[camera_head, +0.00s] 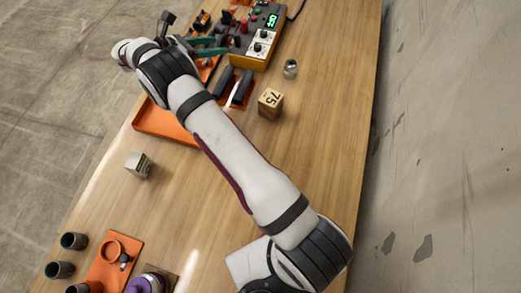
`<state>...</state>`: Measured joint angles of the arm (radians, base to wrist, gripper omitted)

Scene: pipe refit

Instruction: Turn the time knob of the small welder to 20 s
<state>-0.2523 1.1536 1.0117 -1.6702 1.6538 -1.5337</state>
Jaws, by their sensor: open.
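The welder (246,61) is a yellow and dark grey box at the top of the table, with a green lit display (271,20) too small to read. Dark knobs (257,47) sit on pale panels on its top, and red parts show at its left side. I cannot tell which knob is the time knob or where it points. My gripper (222,46) has teal fingers and is open at the welder's left edge. It appears apart from the pale-panel knobs; its exact height is unclear.
A wooden block marked 75 (270,103) and a small metal fitting (291,69) stand right of my arm. An orange tray (150,119) lies partly under it. A small box (138,164) stands left, dark cups (74,241) at lower left. A wall borders the table's right.

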